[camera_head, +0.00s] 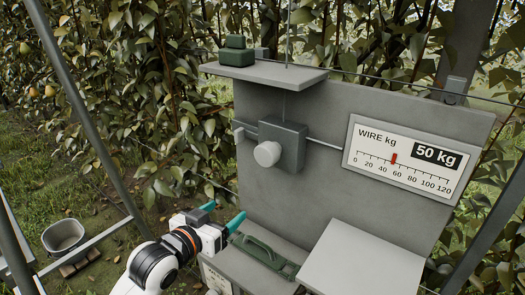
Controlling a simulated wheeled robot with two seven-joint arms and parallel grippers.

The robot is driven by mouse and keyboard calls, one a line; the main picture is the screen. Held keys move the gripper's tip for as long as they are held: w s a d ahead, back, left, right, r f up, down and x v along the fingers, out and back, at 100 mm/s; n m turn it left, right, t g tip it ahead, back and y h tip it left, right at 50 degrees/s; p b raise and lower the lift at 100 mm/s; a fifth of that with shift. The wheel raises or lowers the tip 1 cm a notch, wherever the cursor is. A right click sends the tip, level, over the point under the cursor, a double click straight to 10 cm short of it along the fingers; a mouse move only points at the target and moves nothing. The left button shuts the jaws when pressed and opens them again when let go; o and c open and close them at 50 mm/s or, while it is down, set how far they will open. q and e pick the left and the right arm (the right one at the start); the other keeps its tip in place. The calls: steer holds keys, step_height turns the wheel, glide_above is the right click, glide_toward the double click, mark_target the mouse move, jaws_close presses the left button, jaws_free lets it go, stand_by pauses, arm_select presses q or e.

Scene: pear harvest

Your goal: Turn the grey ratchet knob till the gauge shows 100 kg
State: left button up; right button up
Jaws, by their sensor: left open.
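The light grey ratchet knob (267,154) sticks out from a dark grey ratchet box (289,142) on the upright grey board. The gauge (403,159) to its right is marked WIRE kg, and its display reads 50 kg. The red pointer (394,158) stands at about 50 on the scale. My left gripper (223,217) is open, its teal fingertips below and left of the knob and apart from it. Nothing shows between its fingers. My right gripper is not in view.
A green object (235,49) sits on the small top shelf (264,75). A green handled tool (264,252) lies on the lower ledge beside a light grey panel (365,261). Wires cross the board. Grey poles flank the board.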

mark_target(263, 159)
arm_select(q)
steer(key=s+d+r+m+h, duration=0.1)
steer(key=d+r+h, duration=0.1)
steer(key=r, duration=0.4)
steer(key=s+d+r+m+h, duration=0.1)
steer(key=s+r, duration=0.1)
steer(key=r, duration=0.4)
steer(key=shift+t, duration=0.4)
steer(key=p+x, duration=0.1)
steer(key=x, duration=0.3)
steer(key=p+x, duration=0.1)
steer(key=x, duration=0.3)
steer(key=p+x, duration=0.1)
steer(key=x, duration=0.3)
steer(key=shift+d+f, duration=0.1)
steer(key=shift+f, duration=0.15)
steer(key=c, duration=1)
steer(key=shift+o, duration=0.2)
steer(key=shift+m, duration=0.4)
